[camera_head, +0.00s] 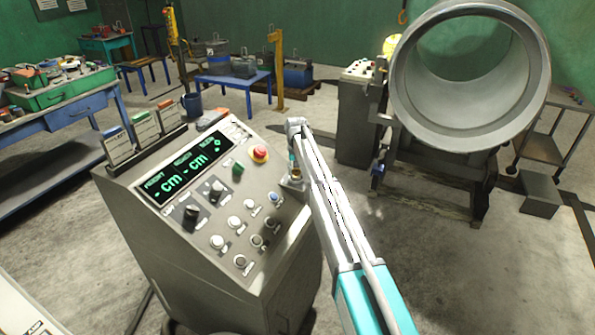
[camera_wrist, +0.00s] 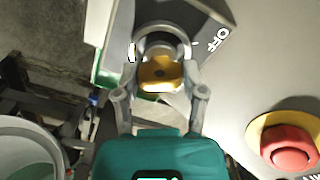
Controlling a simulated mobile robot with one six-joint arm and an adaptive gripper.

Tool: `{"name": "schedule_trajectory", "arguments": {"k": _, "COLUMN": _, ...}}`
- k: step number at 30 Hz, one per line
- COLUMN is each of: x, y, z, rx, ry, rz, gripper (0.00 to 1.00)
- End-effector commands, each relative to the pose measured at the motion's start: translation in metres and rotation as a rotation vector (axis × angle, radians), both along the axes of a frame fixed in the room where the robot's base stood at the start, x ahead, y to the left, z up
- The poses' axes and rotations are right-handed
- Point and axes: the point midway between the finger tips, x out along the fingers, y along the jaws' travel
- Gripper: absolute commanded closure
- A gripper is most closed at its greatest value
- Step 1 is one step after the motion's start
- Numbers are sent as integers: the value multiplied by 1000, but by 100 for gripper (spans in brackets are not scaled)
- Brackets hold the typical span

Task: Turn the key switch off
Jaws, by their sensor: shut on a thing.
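The key switch (camera_wrist: 160,42) is a round dark switch with a light ring on the grey console, seen at the top of the wrist view. A yellow key head (camera_wrist: 158,73) stands out from it. My gripper (camera_wrist: 158,78) is shut on the key head, one finger on each side. An OFF label (camera_wrist: 217,39) is printed to the right of the ring; a white mark lies left of it, too small to read. In the head view my gripper (camera_head: 293,178) is at the console's right edge, and the arm hides most of the switch. I cannot tell the key's exact angle.
The console (camera_head: 190,255) carries a green display (camera_head: 184,171), several knobs and buttons, and a red emergency button (camera_head: 260,153). That red button (camera_wrist: 290,147) is close to my gripper, at lower right in the wrist view. A large metal cylinder (camera_head: 540,75) stands behind right.

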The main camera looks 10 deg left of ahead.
Motion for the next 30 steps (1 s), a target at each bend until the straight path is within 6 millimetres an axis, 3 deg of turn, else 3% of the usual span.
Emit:
{"name": "schedule_trajectory", "arguments": {"k": 10, "x": -3, "y": 0, "z": 0, "rx": 0, "ry": 7, "rz": 173, "gripper": 94}}
{"name": "schedule_trajectory", "arguments": {"k": 25, "x": -3, "y": -1, "z": 0, "rx": 1, "ry": 7, "rz": 200, "gripper": 93}}
{"name": "schedule_trajectory", "arguments": {"k": 26, "x": -3, "y": -1, "z": 0, "rx": 1, "ry": 7, "rz": 200, "gripper": 44}}
{"name": "schedule_trajectory", "arguments": {"k": 30, "x": -2, "y": -1, "z": 0, "rx": 1, "ry": 5, "rz": 199, "gripper": 18}}
